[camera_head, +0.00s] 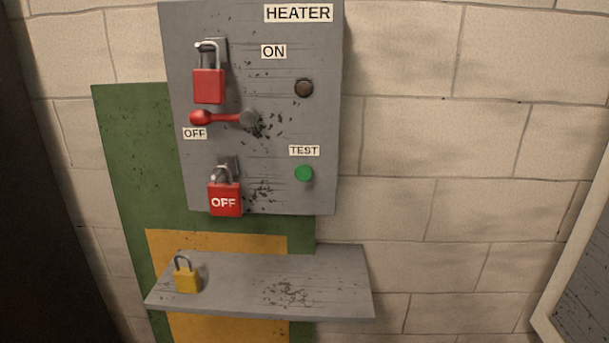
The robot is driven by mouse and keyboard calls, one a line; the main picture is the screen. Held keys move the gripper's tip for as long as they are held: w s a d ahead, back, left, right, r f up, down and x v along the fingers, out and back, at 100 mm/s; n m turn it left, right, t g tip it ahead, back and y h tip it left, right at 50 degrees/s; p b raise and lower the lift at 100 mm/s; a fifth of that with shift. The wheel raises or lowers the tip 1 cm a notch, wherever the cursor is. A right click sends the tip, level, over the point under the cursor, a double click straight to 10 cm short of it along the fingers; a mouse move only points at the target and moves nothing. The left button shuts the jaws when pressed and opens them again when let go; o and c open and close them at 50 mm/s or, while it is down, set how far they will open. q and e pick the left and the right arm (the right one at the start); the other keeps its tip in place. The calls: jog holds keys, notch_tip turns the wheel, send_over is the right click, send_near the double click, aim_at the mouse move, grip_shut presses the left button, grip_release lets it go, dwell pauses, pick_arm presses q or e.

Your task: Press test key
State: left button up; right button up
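The green test key (304,173) is a round button under the TEST label (304,150), at the lower right of the grey HEATER panel (280,190). Nothing covers it. A dark brown round lamp or button (304,88) sits above it, near the ON label. A red lever (220,117) points left toward the OFF label. A red padlock (209,86) hangs at the panel's upper left. Another red padlock marked OFF (225,200) hangs at the lower left. Neither of my grippers is in view.
A grey shelf (260,285) juts out below the panel, with a yellow padlock (187,280) standing on its left end. A green board (130,150) lies behind the panel. A pale-framed object (575,265) stands at the right edge. The space before the panel looks clear.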

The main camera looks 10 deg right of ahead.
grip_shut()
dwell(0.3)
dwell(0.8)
